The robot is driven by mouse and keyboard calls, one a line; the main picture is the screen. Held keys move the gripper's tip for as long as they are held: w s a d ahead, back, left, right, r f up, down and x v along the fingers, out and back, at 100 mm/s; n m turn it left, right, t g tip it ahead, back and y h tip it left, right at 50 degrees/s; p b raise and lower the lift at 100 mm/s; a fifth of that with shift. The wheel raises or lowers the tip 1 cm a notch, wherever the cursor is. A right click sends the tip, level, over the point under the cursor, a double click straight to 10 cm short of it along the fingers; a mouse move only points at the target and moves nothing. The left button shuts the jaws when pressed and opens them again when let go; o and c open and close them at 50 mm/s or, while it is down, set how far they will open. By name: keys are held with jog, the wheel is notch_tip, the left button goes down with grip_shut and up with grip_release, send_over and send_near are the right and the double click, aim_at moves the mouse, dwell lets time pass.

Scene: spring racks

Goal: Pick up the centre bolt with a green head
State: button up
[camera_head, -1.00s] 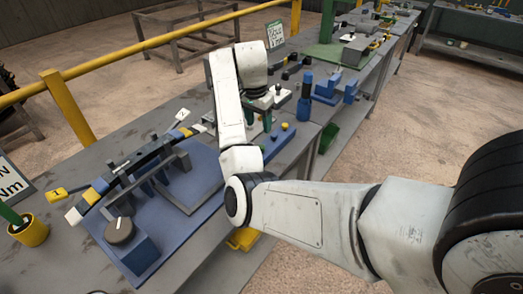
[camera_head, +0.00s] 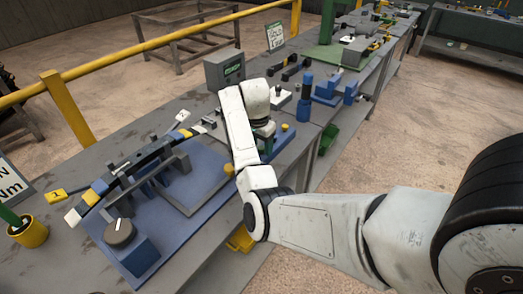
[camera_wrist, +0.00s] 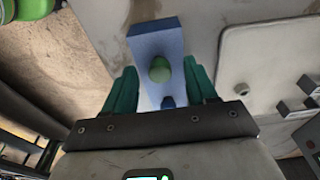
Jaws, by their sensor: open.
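A round green head (camera_wrist: 159,69) sits on a blue block (camera_wrist: 150,45) in the wrist view. My gripper (camera_wrist: 160,66) has its two green fingers apart, one on each side of the green head, with visible gaps. A small dark blue head (camera_wrist: 168,102) shows nearer the palm on the same block. The bolt's shank is hidden beneath the green head. In the head view my gripper (camera_head: 262,131) is low over the blue block (camera_head: 287,139), mostly covered by my arm. A yellow head (camera_head: 285,127) shows at the block's right.
A blue fixture with a curved bar (camera_head: 140,158) fills the bench at left. A dark blue upright tool (camera_head: 305,98) stands at right. A grey plate (camera_wrist: 250,60) lies right of the block.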

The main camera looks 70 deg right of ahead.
jog(key=shift+f, duration=0.1)
jog(key=c, duration=1)
